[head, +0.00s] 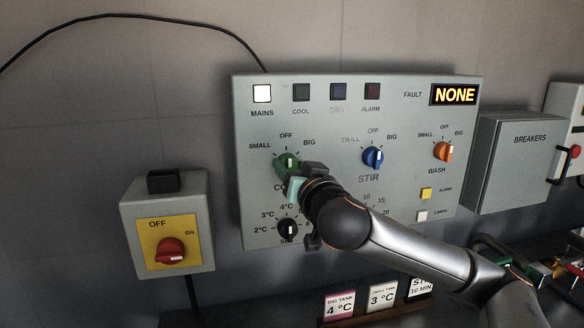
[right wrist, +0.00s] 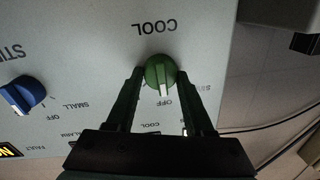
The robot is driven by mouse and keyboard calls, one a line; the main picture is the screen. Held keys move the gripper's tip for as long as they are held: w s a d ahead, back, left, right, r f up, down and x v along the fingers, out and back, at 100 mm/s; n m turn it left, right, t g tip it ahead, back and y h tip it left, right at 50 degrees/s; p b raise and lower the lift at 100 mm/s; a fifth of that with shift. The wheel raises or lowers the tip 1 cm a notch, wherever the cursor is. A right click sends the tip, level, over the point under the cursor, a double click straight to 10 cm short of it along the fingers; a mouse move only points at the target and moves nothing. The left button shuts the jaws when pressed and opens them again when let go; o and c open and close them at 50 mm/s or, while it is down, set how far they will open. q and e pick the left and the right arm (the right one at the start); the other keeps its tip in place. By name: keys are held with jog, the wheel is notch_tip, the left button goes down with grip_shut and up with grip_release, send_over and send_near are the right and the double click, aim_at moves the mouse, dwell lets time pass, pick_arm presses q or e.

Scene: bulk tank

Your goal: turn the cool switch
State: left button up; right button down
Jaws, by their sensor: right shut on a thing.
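The green cool switch (head: 288,160) is on the left of the grey control panel (head: 345,215), with SMALL, OFF and BIG around it. Its white mark points about at OFF. In the right wrist view the green knob (right wrist: 160,72) sits between the two fingers, upside down, its mark toward the OFF label. My right gripper (head: 292,178) is shut on the knob, reaching in from the lower right and covering part of the COOL label. The COOL lamp (head: 301,92) is dark. My left gripper is not in view.
A blue stir knob (head: 373,156) and an orange wash knob (head: 443,151) are to the right. A black temperature dial (head: 287,230) is close below the gripper. A red mains switch (head: 170,251) is at lower left. The MAINS lamp (head: 262,93) is lit; the fault display (head: 454,95) reads NONE.

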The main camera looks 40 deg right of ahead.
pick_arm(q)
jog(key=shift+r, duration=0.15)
pick_arm(e)
jog(key=shift+r+n+p, duration=0.1)
jog(key=shift+n+p, duration=0.25)
jog(key=shift+n, duration=0.35)
jog(key=shift+n+p, duration=0.4)
jog(key=shift+n, duration=0.3)
jog(key=n+p, duration=0.2)
jog(key=n, duration=0.1)
jog(key=shift+a+r, duration=0.1)
jog(key=shift+n+g+p, duration=0.4)
jog(key=shift+n+p, duration=0.2)
jog(key=shift+n, duration=0.5)
pick_arm(q)
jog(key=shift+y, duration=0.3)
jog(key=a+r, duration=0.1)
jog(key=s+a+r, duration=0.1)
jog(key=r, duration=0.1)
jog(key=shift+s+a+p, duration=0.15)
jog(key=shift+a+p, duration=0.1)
jog(key=shift+p, duration=0.05)
pick_arm(e)
jog(key=shift+n, duration=0.6)
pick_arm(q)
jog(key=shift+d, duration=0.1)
